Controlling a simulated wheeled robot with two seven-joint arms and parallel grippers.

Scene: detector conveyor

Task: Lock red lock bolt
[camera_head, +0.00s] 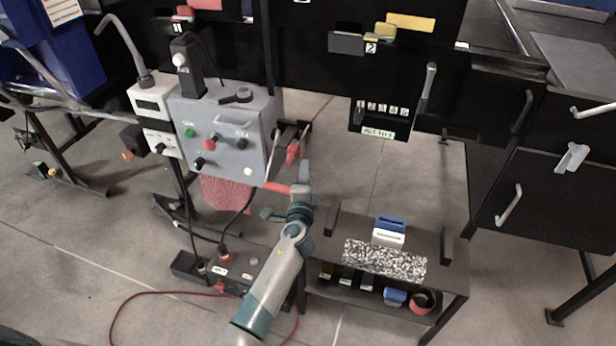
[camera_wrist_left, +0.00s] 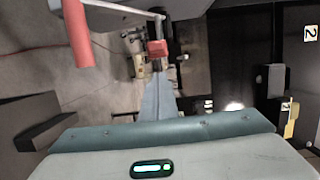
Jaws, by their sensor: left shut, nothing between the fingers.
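My left gripper (camera_head: 305,170) is just right of the grey control box, its fingers pointing up in the head view. In the left wrist view its narrow grey-blue fingers (camera_wrist_left: 158,90) are shut together with nothing between them. A small red piece (camera_head: 292,153), which looks like the lock bolt, sits on a dark bracket right of the box, just beyond the fingers. In the wrist view a red block (camera_wrist_left: 157,48) shows beyond the fingertips; contact cannot be told. A red cylindrical grip (camera_wrist_left: 77,35) is at upper left there. My right gripper is out of view.
The grey control box (camera_head: 250,110) with knobs and buttons stands left of the gripper. A low dark table (camera_head: 440,275) with a speckled block (camera_head: 385,259) is at lower right. A red cable (camera_head: 150,293) lies on the floor. Open floor shows between box and dark cabinets.

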